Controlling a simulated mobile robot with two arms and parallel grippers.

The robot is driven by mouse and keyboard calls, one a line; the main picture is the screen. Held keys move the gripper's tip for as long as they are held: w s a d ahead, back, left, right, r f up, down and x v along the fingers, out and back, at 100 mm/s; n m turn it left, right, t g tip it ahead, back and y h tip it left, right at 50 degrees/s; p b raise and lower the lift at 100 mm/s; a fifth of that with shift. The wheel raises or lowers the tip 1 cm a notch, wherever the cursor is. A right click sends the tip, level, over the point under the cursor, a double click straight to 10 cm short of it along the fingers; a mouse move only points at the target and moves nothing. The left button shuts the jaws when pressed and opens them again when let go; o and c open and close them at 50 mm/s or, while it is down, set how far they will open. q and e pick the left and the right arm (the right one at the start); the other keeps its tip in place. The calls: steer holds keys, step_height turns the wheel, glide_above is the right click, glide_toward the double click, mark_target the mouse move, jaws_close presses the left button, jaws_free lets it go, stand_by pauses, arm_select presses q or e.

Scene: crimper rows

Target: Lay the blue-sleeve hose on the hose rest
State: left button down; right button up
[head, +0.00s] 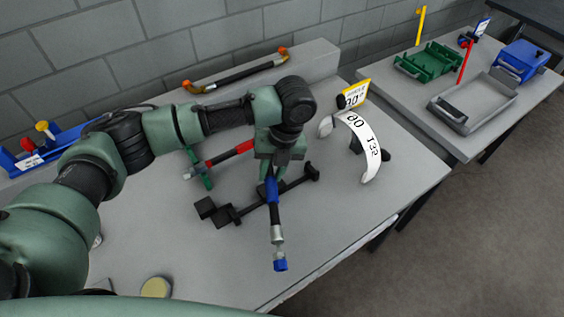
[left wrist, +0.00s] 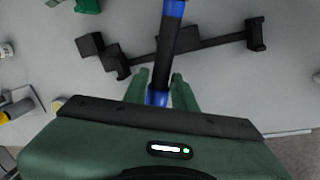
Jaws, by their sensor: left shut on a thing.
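The blue-sleeve hose (head: 276,216) is black with a blue sleeve, a silver fitting and a blue end. My left gripper (head: 271,178) is shut on its blue sleeve; the grip also shows in the left wrist view (left wrist: 158,97). The hose slants down the head view toward the table's front. A black bar with end brackets (head: 296,184), which looks like the hose rest, lies on the table behind and beneath the hose. It also shows in the left wrist view (left wrist: 215,42). The hose crosses over the bar; I cannot tell the height between them. My right gripper is not in view.
A red-sleeve hose (head: 230,154) is by a green stand (head: 204,172). An orange-ended hose (head: 236,76) rests on the back ledge. A white curved gauge (head: 362,140) stands right of my gripper. The second table holds a grey tray (head: 470,122).

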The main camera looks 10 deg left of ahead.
arm_select(q)
steer(key=shift+w+d+f+m+t+p, duration=0.3)
steer(key=shift+w+m+t, duration=0.3)
steer(key=shift+m, duration=1.55)
steer(key=shift+w+d+f+m+t+p, duration=0.25)
steer(key=shift+w+d+f+m+t, duration=0.25)
steer(key=shift+m, duration=1.6)
steer(key=shift+w+d+f+m+t+p, duration=0.1)
steer(key=shift+w+d+m+t+p, duration=0.35)
steer(key=shift+m, duration=1.7)
steer(key=shift+w+a, duration=0.25)
steer(key=shift+a, duration=0.05)
steer(key=shift+d+f+b, duration=0.1)
steer(key=shift+f+b, duration=0.95)
steer(key=shift+f, duration=2.15)
